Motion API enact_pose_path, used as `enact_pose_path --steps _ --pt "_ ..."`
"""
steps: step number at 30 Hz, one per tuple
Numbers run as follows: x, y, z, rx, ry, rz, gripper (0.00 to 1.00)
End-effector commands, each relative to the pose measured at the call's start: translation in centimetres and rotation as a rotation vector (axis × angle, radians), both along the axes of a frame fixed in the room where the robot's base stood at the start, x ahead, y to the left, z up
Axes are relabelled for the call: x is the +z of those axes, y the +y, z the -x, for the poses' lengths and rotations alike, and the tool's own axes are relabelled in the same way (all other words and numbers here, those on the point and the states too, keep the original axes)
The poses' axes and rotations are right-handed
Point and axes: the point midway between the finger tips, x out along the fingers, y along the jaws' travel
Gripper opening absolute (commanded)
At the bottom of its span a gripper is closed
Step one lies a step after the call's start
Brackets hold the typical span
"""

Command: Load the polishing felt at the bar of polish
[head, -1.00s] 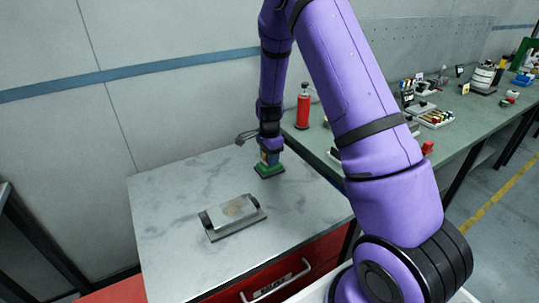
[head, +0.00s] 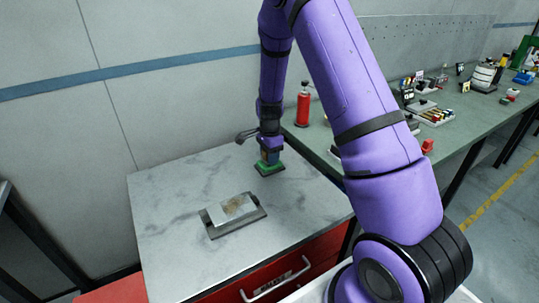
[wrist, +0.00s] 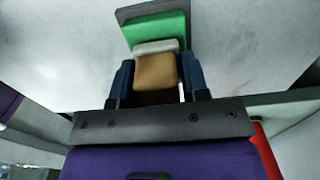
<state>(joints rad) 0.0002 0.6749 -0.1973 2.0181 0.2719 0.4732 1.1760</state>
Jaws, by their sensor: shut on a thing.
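The grey tabletop (head: 160,215) is mostly clear around the bar. A red drawer with a handle (head: 276,280) is in front. A green bench (head: 465,118) on the right carries a red bottle (head: 303,106) and several small items. A wall stands behind.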

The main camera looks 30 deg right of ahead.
Motion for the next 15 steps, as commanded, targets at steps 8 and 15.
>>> enact_pose_path --steps 8,15 --pt "-0.30 -0.01 0.00 0.000 0.000 0.000 0.23" --pt "-0.56 0.00 0.00 0.000 0.000 0.000 0.23"
